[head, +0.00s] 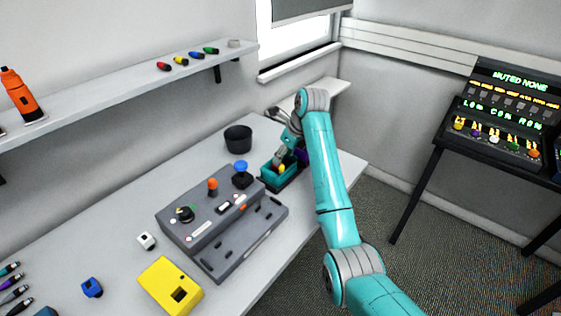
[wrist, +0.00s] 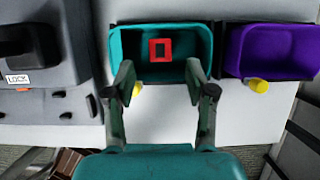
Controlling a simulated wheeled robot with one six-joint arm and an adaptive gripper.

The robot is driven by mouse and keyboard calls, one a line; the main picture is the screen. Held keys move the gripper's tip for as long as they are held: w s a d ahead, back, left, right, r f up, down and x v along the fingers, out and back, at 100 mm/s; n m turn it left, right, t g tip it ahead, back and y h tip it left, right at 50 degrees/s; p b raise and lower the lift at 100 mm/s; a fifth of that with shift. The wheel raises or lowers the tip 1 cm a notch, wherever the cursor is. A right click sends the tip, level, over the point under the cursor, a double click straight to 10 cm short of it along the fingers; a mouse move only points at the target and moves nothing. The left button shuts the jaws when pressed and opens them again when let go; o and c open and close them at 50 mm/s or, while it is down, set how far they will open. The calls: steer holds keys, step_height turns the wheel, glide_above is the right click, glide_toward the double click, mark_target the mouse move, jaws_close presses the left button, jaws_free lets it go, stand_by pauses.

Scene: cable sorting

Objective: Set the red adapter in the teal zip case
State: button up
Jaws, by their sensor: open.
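The teal zip case (wrist: 120,45) is an open box, and in the wrist view it lies just beyond my fingertips. The red adapter (wrist: 152,50), a small red square frame with a dark middle, shows inside the teal case and looks to be lying on its floor. My gripper (wrist: 160,66) is open, with its two fingers apart and nothing between them, over the near side of the case. In the head view my gripper (head: 281,157) is at the teal case (head: 268,183). The red adapter is not visible in the head view.
A purple case (wrist: 275,48) stands right of the teal one. Yellow tabs (wrist: 258,85) show at the near edges of both cases. A grey control panel (head: 225,225) is at left, and a black cup (head: 238,139) stands behind. A yellow box (head: 165,280) lies nearer.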

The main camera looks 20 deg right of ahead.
steer(key=v, duration=0.7)
stand_by(0.3)
